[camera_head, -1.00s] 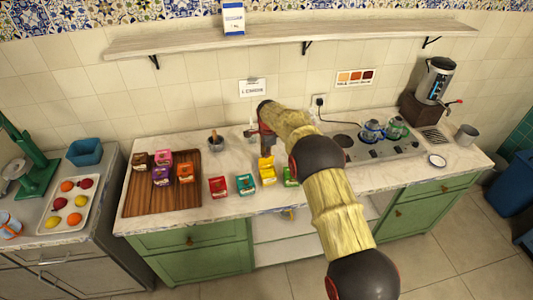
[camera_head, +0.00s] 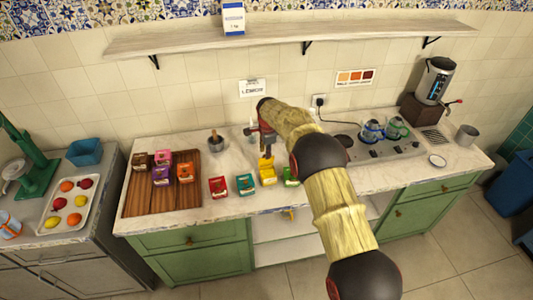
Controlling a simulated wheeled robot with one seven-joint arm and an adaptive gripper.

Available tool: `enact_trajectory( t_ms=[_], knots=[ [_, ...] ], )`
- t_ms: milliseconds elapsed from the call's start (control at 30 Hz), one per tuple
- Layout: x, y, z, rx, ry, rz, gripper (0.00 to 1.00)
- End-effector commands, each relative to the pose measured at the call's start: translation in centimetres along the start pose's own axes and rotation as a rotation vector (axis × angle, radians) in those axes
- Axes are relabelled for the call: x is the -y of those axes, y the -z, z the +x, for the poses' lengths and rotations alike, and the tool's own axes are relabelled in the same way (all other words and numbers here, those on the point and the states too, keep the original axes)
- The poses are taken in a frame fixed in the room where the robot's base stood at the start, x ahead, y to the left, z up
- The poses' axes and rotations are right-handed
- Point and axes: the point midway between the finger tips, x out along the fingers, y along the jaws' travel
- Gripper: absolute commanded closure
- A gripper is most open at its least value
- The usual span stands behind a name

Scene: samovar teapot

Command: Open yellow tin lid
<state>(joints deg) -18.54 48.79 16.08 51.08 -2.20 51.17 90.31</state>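The yellow tin (camera_head: 267,176) stands on the white marble counter, in a row with a red tin (camera_head: 218,187), a teal tin (camera_head: 245,184) and a green tin (camera_head: 290,177). Its top outline is uneven, and I cannot tell whether its lid is raised. My gripper (camera_head: 267,150) points down just above and behind the yellow tin. My arm comes in from the lower right and hides part of the counter. The fingers are small and dark here, and their spacing is unclear.
A wooden tray (camera_head: 150,198) with several coloured tins lies at the left. A small mortar (camera_head: 216,143) stands behind the row. Glass teapots (camera_head: 372,131) stand on the hob at the right. A shelf (camera_head: 290,38) hangs above.

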Motion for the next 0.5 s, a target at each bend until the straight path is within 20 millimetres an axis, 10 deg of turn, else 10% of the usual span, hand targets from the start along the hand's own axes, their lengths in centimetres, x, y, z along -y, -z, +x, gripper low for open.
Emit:
enact_trajectory(
  t_ms=[500],
  knots=[
    [0.1,0.0,-9.4,0.0,0.001,0.0,0.77]
  ],
)
